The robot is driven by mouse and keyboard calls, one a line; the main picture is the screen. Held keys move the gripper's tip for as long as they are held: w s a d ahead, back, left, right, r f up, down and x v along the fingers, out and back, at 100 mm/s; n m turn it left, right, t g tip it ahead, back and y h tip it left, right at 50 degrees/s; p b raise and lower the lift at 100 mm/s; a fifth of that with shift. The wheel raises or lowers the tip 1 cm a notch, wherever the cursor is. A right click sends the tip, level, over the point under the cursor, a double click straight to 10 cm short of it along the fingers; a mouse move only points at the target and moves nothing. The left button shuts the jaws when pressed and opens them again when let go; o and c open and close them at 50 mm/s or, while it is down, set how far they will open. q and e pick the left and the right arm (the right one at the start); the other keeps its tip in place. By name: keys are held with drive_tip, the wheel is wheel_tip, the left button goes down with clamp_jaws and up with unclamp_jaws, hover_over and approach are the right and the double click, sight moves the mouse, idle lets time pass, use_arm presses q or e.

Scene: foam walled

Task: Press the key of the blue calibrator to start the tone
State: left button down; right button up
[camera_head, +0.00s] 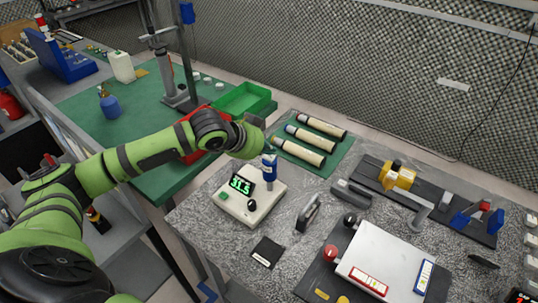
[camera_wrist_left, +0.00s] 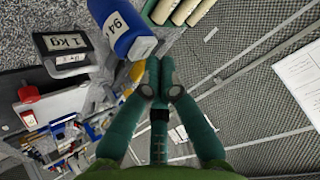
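The blue calibrator (camera_head: 269,171) stands upright at the back right of a white meter (camera_head: 234,208) with a green lit display that seems to read 31.5. In the left wrist view the calibrator (camera_wrist_left: 113,22) is at upper left, with a label reading 94 and a pale grey part (camera_wrist_left: 143,48) on its near side that may be the key. My left gripper (camera_wrist_left: 159,68) has its fingertips together with nothing between them, just right of that part; I cannot tell whether they touch. In the head view the wrist mostly hides the fingers. My right gripper is not in view.
Cream cylinders (camera_head: 306,146) lie on a green mat behind the calibrator. A dark label plate (camera_head: 267,252) lies in front. A clamp rig (camera_head: 400,178) and a white plate (camera_head: 385,262) fill the right side.

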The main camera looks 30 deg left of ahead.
sight(267, 157)
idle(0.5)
use_arm(q)
drive_tip(key=shift+f, duration=0.45)
drive_tip(key=shift+r+p, duration=0.45)
drive_tip(key=shift+p, duration=0.45)
wheel_tip(267, 157, up, 6)
drive_tip(key=p, duration=0.7)
drive_tip(key=shift+r, duration=0.1)
